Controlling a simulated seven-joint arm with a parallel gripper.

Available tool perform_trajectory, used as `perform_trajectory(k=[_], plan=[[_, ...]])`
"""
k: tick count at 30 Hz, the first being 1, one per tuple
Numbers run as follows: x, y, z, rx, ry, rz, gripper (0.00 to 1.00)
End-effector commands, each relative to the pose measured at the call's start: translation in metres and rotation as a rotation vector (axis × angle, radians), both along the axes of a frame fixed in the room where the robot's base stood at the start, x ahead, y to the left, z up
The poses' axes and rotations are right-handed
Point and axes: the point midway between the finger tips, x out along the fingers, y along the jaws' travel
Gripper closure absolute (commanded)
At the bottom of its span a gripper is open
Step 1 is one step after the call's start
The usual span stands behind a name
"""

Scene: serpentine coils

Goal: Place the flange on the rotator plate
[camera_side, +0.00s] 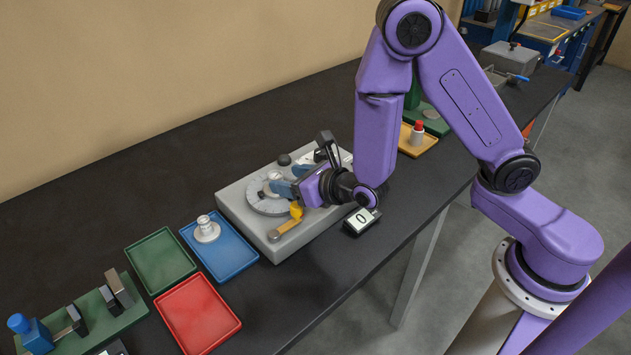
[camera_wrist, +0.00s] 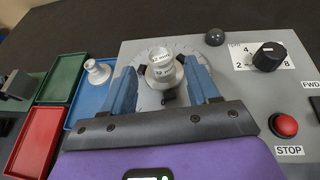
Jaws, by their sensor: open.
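A pale metal flange (camera_wrist: 163,68) with stepped round sections and small markings stands on the round rotator plate (camera_side: 264,206), near its middle as far as I can tell. It also shows in the side view (camera_side: 274,177). My gripper (camera_wrist: 160,64) is open, its two blue fingers on either side of this flange with gaps visible in the wrist view. A second, similar flange (camera_side: 206,230) stands upright in the blue tray (camera_side: 233,262). My fingers partly hide the plate in both views.
The grey machine body (camera_side: 236,212) carries a dial knob (camera_wrist: 269,56), a red STOP button (camera_wrist: 284,125) and a black ball (camera_wrist: 215,37). A green tray (camera_side: 160,262) and red tray (camera_side: 198,315) are empty. A small display (camera_side: 361,221) sits at the machine's front.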

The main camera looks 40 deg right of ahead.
Motion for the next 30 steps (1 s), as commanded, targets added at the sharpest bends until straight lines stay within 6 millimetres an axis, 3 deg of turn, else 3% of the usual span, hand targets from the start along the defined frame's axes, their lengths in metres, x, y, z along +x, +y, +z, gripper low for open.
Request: perform_trajectory(k=[6,30], plan=[[-0.024,-0.004,0.010,0.002,-0.001,0.000,0.40],[-0.070,-0.010,0.030,0.001,-0.001,0.000,0.40]])
